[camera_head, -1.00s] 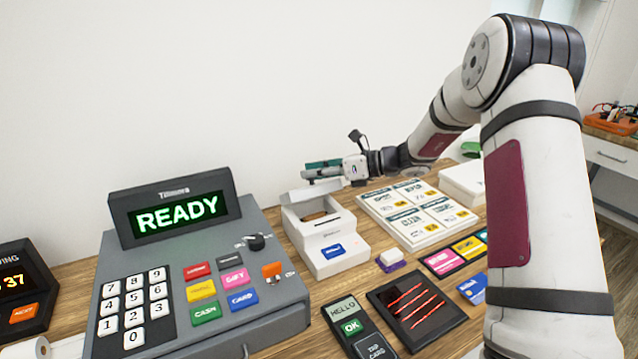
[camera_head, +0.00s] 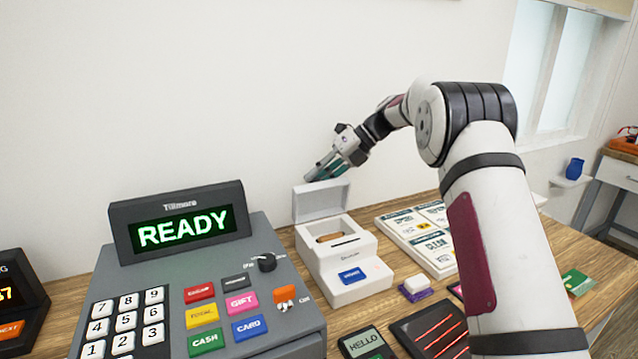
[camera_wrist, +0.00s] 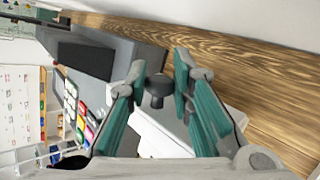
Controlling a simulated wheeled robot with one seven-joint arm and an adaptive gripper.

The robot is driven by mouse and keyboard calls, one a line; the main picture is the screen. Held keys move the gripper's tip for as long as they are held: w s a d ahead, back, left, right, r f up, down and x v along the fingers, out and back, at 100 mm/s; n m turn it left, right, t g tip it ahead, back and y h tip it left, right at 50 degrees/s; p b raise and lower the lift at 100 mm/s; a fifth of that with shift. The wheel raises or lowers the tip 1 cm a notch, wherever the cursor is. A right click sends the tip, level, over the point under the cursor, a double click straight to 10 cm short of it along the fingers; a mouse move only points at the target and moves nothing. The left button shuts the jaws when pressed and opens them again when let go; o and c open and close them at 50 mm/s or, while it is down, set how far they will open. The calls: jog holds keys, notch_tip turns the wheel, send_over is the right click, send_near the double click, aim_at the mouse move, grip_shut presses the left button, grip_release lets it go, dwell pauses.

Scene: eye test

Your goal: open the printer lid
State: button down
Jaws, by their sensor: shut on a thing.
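The white receipt printer (camera_head: 345,270) stands on the wooden counter right of the cash register, with a blue button on its front. Its lid (camera_head: 320,203) stands raised and nearly upright at the back, and a brown roll (camera_head: 329,237) shows in the open bay. My gripper (camera_head: 313,179) is at the lid's top edge, pointing down and left, shut on the lid.
The grey cash register (camera_head: 215,285) with its READY display stands close on the left. A menu board (camera_head: 425,235) lies right of the printer. A white and purple block (camera_head: 415,287) and a card terminal (camera_head: 362,342) are in front. The wall is close behind.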

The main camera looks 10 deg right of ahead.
jog(key=shift+w+f+b, duration=0.5)
jog(key=shift+w+f, duration=0.25)
jog(key=shift+f, duration=0.1)
jog(key=c, duration=1.4)
grip_release()
jog(key=shift+d+f, duration=0.1)
jog(key=shift+c, duration=0.2)
jog(key=shift+r, duration=0.2)
jog(key=shift+w, duration=0.1)
jog(key=v, duration=1.1)
jog(key=shift+d+r, duration=0.25)
jog(key=shift+d, duration=0.1)
jog(key=shift+c, duration=0.2)
